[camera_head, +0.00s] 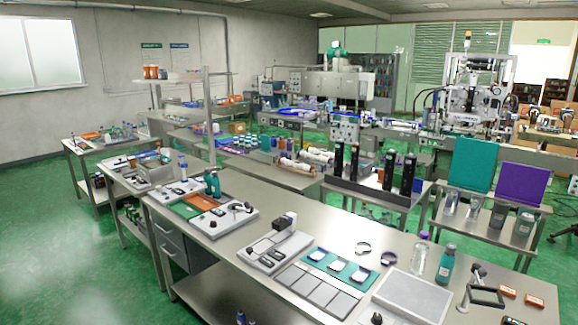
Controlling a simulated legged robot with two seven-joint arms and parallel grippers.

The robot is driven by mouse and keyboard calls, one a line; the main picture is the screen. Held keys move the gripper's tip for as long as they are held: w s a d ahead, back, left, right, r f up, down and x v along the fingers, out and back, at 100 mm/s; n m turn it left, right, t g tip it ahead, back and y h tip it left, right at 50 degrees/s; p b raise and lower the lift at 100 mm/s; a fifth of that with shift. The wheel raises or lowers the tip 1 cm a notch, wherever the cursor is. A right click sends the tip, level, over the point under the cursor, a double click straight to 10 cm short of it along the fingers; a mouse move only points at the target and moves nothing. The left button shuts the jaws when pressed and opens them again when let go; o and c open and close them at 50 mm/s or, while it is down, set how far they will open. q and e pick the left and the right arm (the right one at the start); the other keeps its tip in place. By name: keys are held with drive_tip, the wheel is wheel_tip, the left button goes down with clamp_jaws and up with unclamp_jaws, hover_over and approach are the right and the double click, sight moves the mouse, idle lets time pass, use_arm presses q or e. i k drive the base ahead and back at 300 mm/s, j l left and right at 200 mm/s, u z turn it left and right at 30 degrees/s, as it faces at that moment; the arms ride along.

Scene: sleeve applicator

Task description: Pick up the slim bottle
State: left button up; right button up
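Two bottles stand upright side by side on the right part of the long steel table. One is a slim clear bottle with a purple cap (420,254). The other is a teal bottle with a dark cap (446,264), just to its right. I cannot tell for certain which bottle is the slim one named. Neither of my grippers can be made out in this view, and nothing is seen touching the bottles.
A grey shallow tray (411,296) lies in front of the two bottles. A teal mat with white pieces (340,268) lies to their left, and a black frame on a stand (486,297) to their right. Dark rings (388,258) lie nearby. The steel table (300,214) has bare room behind.

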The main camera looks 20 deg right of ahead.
sight(447, 261)
drive_tip(key=i+j+z, duration=0.3)
drive_tip(key=i+z, duration=0.2)
drive_tip(key=i+j+z, duration=0.8)
drive_tip(key=j+z, duration=0.15)
drive_tip(key=j, duration=0.25)
drive_tip(key=i+j, duration=0.15)
drive_tip(key=j, duration=0.2)
drive_tip(key=i+j, duration=0.15)
drive_tip(key=j, duration=0.2)
drive_tip(key=i+j, duration=0.15)
drive_tip(key=j, duration=0.2)
drive_tip(key=i+j, duration=0.15)
drive_tip(key=j, duration=0.2)
drive_tip(key=i+z, duration=0.5)
drive_tip(key=i+l, duration=0.05)
drive_tip(key=i, duration=0.05)
